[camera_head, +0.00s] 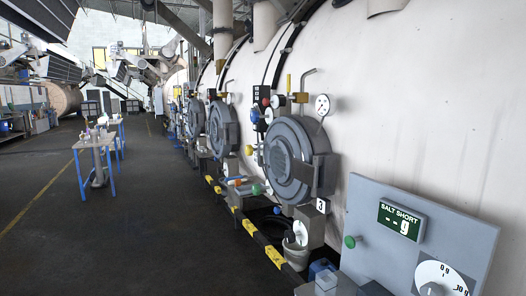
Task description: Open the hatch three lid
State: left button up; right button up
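The hatch three lid (285,155) is a round grey door on the side of the large white vessel (400,100). It appears shut against the vessel. A grey bracket (322,175) sits at its right edge. A small plate marked 3 (321,205) is below it on the right. I see neither of my grippers in this view, so where they are relative to the lid does not show.
More round hatches (222,128) line the vessel farther back. A yellow-black striped edge (262,240) runs along the floor side. A grey control panel (465,240) stands at front right. A blue-legged table (97,150) is at left. The dark floor between is clear.

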aim_at(291, 185)
jog(key=i+j+z, duration=0.15)
jog(key=z, duration=0.25)
jog(key=i+j+z, duration=0.15)
jog(key=z, duration=0.25)
jog(key=i+j+z, duration=0.1)
jog(key=j, duration=0.2)
jog(key=i+j+z, duration=0.15)
jog(key=j, duration=0.15)
jog(key=j+z, duration=0.1)
jog(key=j, duration=0.2)
jog(key=i+j, duration=0.1)
jog(key=j, duration=0.2)
jog(key=i+j, duration=0.15)
jog(key=j, duration=0.15)
jog(key=i+j, duration=0.1)
jog(key=j, duration=0.2)
jog(key=z, duration=0.05)
